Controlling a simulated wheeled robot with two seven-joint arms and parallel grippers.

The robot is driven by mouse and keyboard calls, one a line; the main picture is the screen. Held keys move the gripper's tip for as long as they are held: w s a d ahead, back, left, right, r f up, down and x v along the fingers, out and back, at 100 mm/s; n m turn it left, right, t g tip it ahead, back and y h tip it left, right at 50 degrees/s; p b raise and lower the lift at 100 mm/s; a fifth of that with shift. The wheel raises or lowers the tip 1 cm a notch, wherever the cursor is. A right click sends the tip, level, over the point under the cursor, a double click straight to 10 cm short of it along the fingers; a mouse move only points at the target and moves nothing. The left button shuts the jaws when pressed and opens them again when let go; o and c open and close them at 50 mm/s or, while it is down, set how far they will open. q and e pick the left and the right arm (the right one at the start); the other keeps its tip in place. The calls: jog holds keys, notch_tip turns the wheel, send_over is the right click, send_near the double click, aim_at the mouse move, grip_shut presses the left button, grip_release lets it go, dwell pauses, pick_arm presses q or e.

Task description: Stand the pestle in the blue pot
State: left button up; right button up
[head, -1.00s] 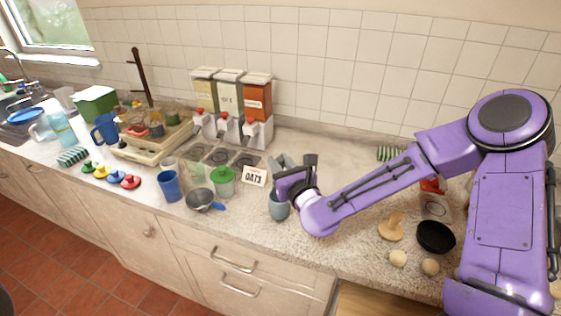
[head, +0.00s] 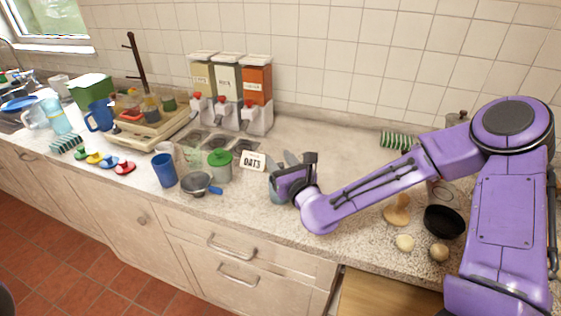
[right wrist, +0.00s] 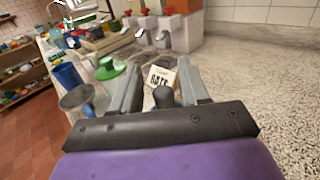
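In the right wrist view, the dark rounded end of what looks like the pestle (right wrist: 163,97) shows between the two grey fingers of my right gripper (right wrist: 162,80). The fingers are spread, with a gap on each side of that end. The pot is hidden in the wrist view, and the pestle's lower part is hidden in both views. My left gripper is not in view.
An OATS card (head: 252,161), a green-lidded jar (head: 219,165), a strainer (head: 197,184) and a blue cup (head: 164,170) stand left of the pot. A wooden knobbed tool (head: 397,212), a black bowl (head: 444,222) and two pale balls (head: 405,243) lie right. Dispensers (head: 230,95) stand behind.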

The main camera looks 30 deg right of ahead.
jog(key=shift+o, duration=0.3)
jog(key=shift+s+f, duration=0.1)
jog(key=shift+s, duration=0.3)
jog(key=s+p, duration=0.7)
jog(key=s, duration=0.2)
jog(key=shift+s+a+p, duration=0.3)
jog(key=shift+s+p, duration=0.05)
dwell(0.3)
